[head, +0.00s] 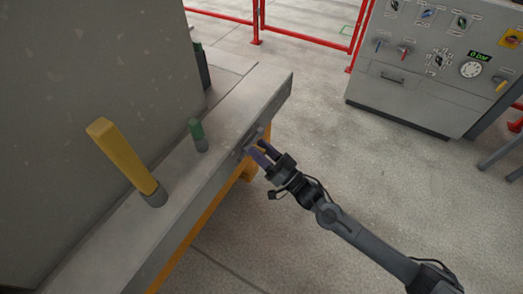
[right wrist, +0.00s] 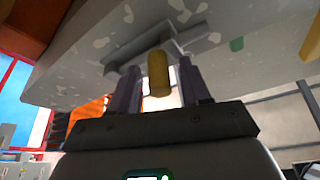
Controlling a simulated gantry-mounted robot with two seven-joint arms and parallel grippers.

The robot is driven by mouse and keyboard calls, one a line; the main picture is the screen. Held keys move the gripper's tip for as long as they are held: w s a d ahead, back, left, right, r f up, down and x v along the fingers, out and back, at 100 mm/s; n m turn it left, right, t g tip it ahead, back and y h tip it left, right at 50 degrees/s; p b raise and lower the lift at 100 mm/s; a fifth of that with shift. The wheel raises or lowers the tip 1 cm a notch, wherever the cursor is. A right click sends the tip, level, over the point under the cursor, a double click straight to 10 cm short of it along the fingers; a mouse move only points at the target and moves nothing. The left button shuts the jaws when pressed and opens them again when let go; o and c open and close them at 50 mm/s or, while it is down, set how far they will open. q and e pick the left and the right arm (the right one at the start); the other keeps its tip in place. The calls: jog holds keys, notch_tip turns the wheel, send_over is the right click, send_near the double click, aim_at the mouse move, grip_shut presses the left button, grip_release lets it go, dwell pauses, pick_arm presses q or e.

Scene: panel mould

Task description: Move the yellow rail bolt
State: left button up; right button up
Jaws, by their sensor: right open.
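The yellow rail bolt (right wrist: 159,74) shows in the right wrist view as a short rounded yellow cylinder at a grey bracket (right wrist: 190,45) on the side of the concrete-like rail. My right gripper (head: 258,152) is open, with its purple fingers pointing at the rail side. In the right wrist view the bolt stands between the two fingers, with gaps visible on both sides. In the head view the bolt cannot be made out, and only part of the grey bracket (head: 256,137) shows by the fingertips. My left gripper is not in view.
On the rail top (head: 230,120) stand a yellow bar (head: 125,158) in a grey socket and a short green peg (head: 197,131). A large grey panel (head: 90,80) rises behind. A control cabinet (head: 430,70) and red railing (head: 300,36) stand farther off.

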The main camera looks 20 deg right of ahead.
jog(key=shift+c, duration=0.4)
grip_shut()
jog(key=shift+d, duration=0.1)
